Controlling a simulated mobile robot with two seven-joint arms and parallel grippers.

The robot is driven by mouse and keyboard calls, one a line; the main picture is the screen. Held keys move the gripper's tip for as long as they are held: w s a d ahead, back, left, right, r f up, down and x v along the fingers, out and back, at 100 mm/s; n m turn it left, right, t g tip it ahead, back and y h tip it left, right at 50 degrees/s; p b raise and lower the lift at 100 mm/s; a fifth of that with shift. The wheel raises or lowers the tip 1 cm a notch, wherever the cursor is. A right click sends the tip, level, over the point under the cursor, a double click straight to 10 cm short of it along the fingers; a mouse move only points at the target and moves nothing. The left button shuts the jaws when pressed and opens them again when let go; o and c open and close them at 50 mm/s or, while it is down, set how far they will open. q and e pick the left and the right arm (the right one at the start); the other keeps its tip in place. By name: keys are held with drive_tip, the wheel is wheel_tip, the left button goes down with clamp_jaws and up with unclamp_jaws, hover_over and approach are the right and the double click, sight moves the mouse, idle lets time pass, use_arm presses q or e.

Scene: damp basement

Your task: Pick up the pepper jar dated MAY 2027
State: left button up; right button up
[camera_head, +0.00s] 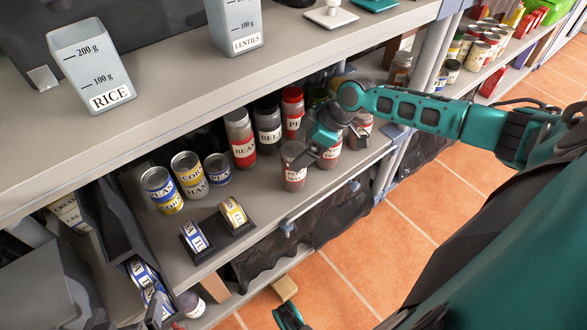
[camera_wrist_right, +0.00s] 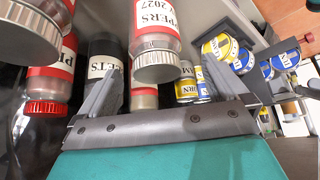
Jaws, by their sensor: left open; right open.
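The pepper jar (camera_wrist_right: 155,25), with a silver lid and red content, shows in the right wrist view with a partly cut label reading "PPERS" and "Y 2027". In the head view it appears to be the front jar (camera_head: 294,172) on the shelf, label too small to read. My right gripper (camera_head: 308,158) is beside this jar. In the right wrist view my right gripper (camera_wrist_right: 160,92) is open, and the jar appears between its fingers; contact cannot be told. My left gripper (camera_head: 288,316) is low at the bottom edge, away from the shelf, its fingers barely visible.
Close by stand a red-lidded jar (camera_head: 293,108), a beets jar (camera_head: 268,125), a beans jar (camera_head: 240,138) and another red-labelled jar (camera_head: 330,155). Cans (camera_head: 190,175) and a dark holder (camera_head: 228,240) are at left. The upper shelf (camera_head: 170,95) overhangs. Open floor lies right.

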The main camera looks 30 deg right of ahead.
sight(291, 156)
drive_tip(key=b+x, duration=0.1)
drive_tip(key=x, duration=0.1)
drive_tip(key=b+x, duration=0.1)
drive_tip(key=x, duration=0.2)
drive_tip(key=shift+w+d+f, duration=0.15)
drive_tip(key=shift+d, duration=0.05)
drive_tip(key=shift+w+a+f, duration=0.15)
drive_tip(key=shift+a+f, duration=0.05)
drive_tip(key=shift+f, duration=0.1)
drive_tip(key=c, duration=1.5)
drive_tip(key=shift+r, duration=0.1)
